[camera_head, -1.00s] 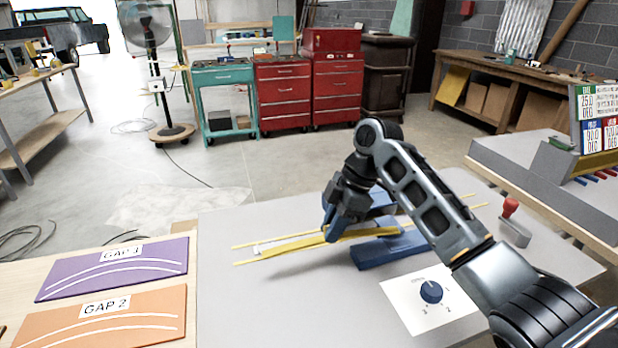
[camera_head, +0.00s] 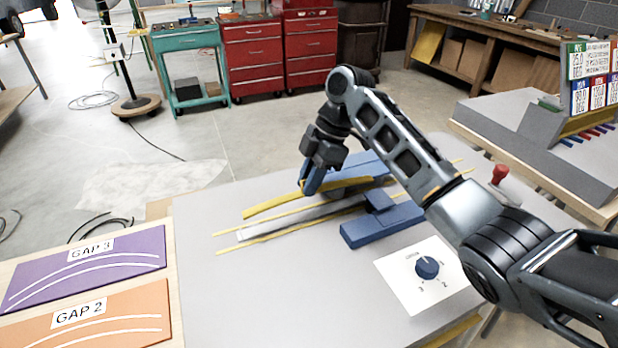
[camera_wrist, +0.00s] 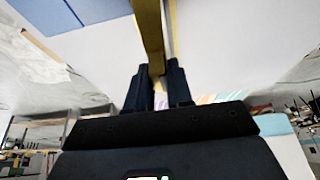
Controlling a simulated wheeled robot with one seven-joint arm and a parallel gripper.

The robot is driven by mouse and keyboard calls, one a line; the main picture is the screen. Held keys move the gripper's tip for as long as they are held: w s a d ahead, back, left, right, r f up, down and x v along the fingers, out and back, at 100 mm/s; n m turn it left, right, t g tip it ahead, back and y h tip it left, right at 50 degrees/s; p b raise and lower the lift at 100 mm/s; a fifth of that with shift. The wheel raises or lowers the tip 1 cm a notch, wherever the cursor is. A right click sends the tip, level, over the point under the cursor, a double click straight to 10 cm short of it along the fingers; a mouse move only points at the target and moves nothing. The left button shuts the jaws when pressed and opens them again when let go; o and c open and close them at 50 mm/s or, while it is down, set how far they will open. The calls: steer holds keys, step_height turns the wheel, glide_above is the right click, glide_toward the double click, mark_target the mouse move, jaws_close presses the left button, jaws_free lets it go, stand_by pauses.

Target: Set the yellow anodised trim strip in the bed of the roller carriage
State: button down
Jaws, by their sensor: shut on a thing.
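The yellow trim strip (camera_head: 270,207) is held in my gripper (camera_head: 309,188), which is shut on it. It runs out on both sides of the fingers, above the far yellow line on the grey table. In the wrist view the strip (camera_wrist: 149,30) runs up from between the fingers (camera_wrist: 155,82). What looks like the roller carriage has a near blue block (camera_head: 382,224), a far blue part (camera_head: 362,164) partly behind my arm, and a long grey bed (camera_head: 290,222) between. The bed looks empty, and the strip appears apart from it, on its far side.
A dial card (camera_head: 427,268) lies at the table's near right, and a red-knobbed lever (camera_head: 499,175) stands at right. Purple (camera_head: 90,262) and orange (camera_head: 95,318) gap boards lie at left. The grey tabletop (camera_head: 260,300) is clear in front.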

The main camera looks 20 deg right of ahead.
mark_target(322, 187)
steer(key=shift+f+b, duration=1.45)
steer(key=shift+f, duration=1.25)
steer(key=shift+f, duration=0.7)
steer(key=c, duration=0.9)
jaws_free()
steer(key=shift+b+v, duration=0.7)
steer(key=shift+v, duration=3.25)
